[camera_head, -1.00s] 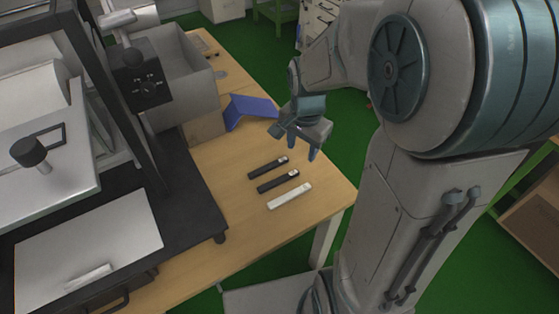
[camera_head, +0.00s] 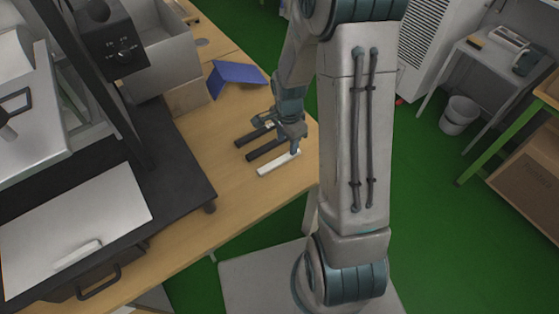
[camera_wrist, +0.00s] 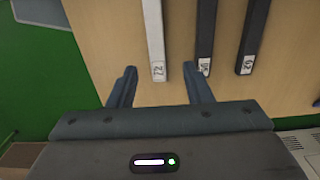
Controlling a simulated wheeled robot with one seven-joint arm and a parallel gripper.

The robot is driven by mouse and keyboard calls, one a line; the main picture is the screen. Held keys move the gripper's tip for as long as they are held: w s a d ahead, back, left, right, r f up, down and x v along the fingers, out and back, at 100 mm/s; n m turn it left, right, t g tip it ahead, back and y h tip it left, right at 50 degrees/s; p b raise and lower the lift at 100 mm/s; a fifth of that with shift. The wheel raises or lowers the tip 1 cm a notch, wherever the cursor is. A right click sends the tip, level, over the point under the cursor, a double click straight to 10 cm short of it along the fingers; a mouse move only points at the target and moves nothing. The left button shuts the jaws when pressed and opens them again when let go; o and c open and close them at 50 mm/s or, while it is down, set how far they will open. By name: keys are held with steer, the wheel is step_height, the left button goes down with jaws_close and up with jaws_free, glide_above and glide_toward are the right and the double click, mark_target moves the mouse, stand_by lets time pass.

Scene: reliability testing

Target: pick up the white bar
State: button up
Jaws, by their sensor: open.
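The white bar (camera_head: 277,164) lies flat on the wooden table near its right edge, beside two black bars (camera_head: 265,150). In the wrist view the white bar (camera_wrist: 154,35) runs up the picture, its labelled near end between my fingertips. My gripper (camera_head: 284,138) is over the labelled ends of the bars, pointing down. In the wrist view my gripper (camera_wrist: 160,70) is open and empty, with one finger left of the white bar and the other near the closest black bar (camera_wrist: 205,35). Whether the fingertips are down at bar height, I cannot tell.
Another pale bar (camera_head: 77,255) lies on a white plate (camera_head: 100,220) on the black-framed machine at left. A blue angled stand (camera_head: 235,79) and a grey box (camera_head: 160,62) stand farther back. The wooden table is clear in front of the bars.

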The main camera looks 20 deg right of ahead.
mark_target(286, 157)
steer(key=shift+s+a+f, duration=0.1)
steer(key=shift+s+f, duration=0.1)
steer(key=shift+f, duration=0.45)
steer(key=shift+s+a+f+p, duration=0.1)
steer(key=shift+f+p, duration=0.2)
steer(key=shift+f, duration=1.75)
jaws_close()
